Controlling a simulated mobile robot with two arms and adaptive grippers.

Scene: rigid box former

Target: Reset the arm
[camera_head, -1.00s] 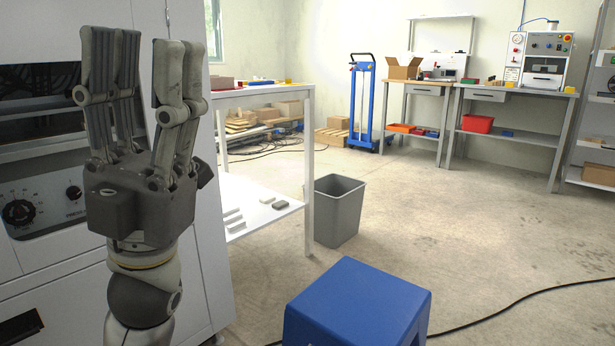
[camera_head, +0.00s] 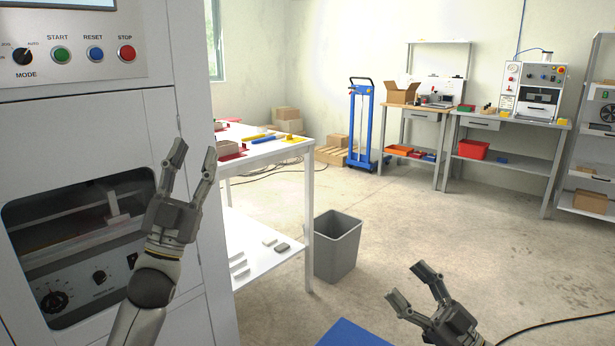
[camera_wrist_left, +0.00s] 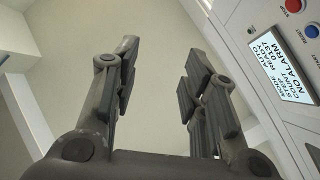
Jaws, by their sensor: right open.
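My left gripper (camera_head: 190,160) is raised in front of the white machine, fingers pointing up, spread apart with nothing between them. The left wrist view also shows its fingers (camera_wrist_left: 155,85) apart and empty. My right gripper (camera_head: 408,287) is at the bottom right of the head view, above the floor, fingers apart and empty. The machine (camera_head: 185,110) stands at the left, with a panel of green START (camera_head: 62,55), blue RESET (camera_head: 95,53) and red STOP (camera_head: 127,53) buttons. In the left wrist view its screen (camera_wrist_left: 283,62) reads NO ALARM.
A white table (camera_head: 300,152) with tools stands right of the machine. A grey bin (camera_head: 337,245) is beside it. A blue block-like object (camera_head: 350,334) is at the bottom edge. A black cable (camera_head: 560,324) lies on the floor. The middle floor is clear.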

